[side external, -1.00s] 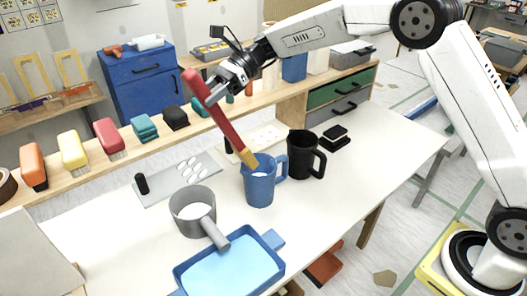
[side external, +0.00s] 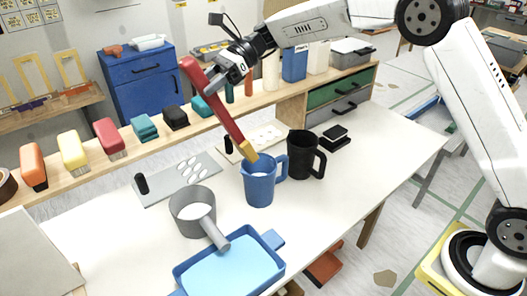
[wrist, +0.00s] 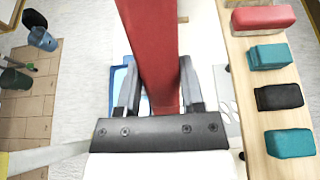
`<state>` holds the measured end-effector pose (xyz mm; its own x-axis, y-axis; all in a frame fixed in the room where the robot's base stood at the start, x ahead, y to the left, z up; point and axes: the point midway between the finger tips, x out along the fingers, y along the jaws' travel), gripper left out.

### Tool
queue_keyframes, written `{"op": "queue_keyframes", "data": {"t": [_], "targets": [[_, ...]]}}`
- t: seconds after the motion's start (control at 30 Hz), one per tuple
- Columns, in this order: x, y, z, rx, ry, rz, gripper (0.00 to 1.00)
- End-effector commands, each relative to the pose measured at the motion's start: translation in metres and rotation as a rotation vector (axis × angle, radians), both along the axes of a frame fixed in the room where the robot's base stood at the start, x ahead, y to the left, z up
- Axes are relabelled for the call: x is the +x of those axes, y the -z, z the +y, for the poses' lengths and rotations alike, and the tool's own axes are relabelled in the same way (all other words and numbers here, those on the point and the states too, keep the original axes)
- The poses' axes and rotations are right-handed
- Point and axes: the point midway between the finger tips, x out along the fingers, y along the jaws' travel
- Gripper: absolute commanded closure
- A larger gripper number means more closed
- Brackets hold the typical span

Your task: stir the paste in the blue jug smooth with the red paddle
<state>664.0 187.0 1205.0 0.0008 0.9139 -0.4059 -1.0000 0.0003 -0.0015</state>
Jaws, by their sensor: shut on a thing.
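My gripper (side external: 213,88) is shut on the red paddle (side external: 225,118), above and left of the jug. The paddle slants down to the right, and its tan lower end (side external: 248,152) is at the jug's mouth. I cannot tell whether its tip touches the paste. In the wrist view the red paddle (wrist: 158,50) runs between the fingers of my gripper (wrist: 160,85).
A black mug (side external: 301,160) stands close behind the jug's handle. A grey pot (side external: 188,220) and a light blue tray (side external: 225,275) are at front left. A shelf with several brushes (side external: 109,138) runs along the back. The table's right side (side external: 390,130) is clear.

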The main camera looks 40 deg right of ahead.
Motion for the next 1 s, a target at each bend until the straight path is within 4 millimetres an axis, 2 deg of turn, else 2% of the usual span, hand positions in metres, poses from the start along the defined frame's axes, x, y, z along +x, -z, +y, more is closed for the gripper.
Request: {"op": "queue_keyframes", "data": {"t": [0.4,1.0], "targets": [[0.0,-0.026,0.0,0.001,0.0,-0.001,1.0],[0.0,-0.026,0.0,0.001,0.0,0.0,1.0]]}}
